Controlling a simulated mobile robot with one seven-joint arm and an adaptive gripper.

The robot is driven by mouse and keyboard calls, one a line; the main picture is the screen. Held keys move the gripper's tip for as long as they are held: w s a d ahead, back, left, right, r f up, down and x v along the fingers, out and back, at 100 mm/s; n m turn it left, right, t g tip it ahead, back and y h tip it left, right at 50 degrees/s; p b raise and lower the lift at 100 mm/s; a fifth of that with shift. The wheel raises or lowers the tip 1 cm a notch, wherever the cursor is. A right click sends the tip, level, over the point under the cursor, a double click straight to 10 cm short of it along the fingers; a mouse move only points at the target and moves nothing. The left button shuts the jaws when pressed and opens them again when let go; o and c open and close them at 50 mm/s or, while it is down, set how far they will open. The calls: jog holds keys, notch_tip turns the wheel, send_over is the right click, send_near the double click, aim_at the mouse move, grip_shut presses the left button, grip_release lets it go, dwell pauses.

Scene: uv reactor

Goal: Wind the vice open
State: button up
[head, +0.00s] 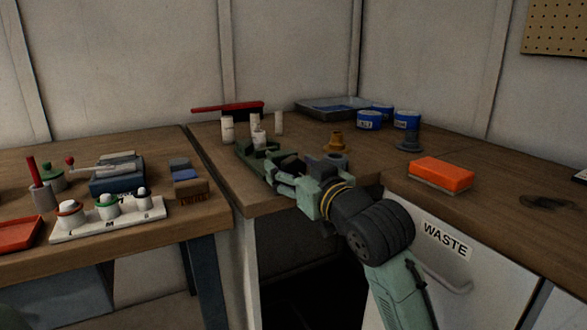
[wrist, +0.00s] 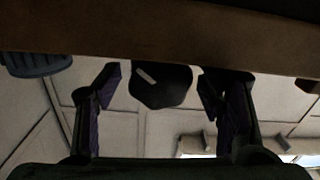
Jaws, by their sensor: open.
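In the head view a dark green metal form (head: 259,149), which looks like the vice, sits at the front left edge of the far bench. My arm and wrist partly cover it. My gripper (wrist: 161,80) is open, with its two dark fingers apart in the wrist view. Between and beyond the fingertips is a dark rounded knob (wrist: 164,94) with a short white mark, just by the brown bench edge. It may be the end of the vice's handle; clear space shows on both sides of it. The vice's jaws and their gap cannot be made out.
White pots (head: 228,130) stand behind the vice, with a red-handled brush (head: 226,107) beyond. A brass-coloured fitting (head: 336,142), blue tins (head: 369,120) and an orange block (head: 441,173) are to the right. The left bench holds a white rack (head: 108,222). A WASTE cabinet (head: 465,255) is below.

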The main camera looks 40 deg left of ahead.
jog(key=v, duration=1.2)
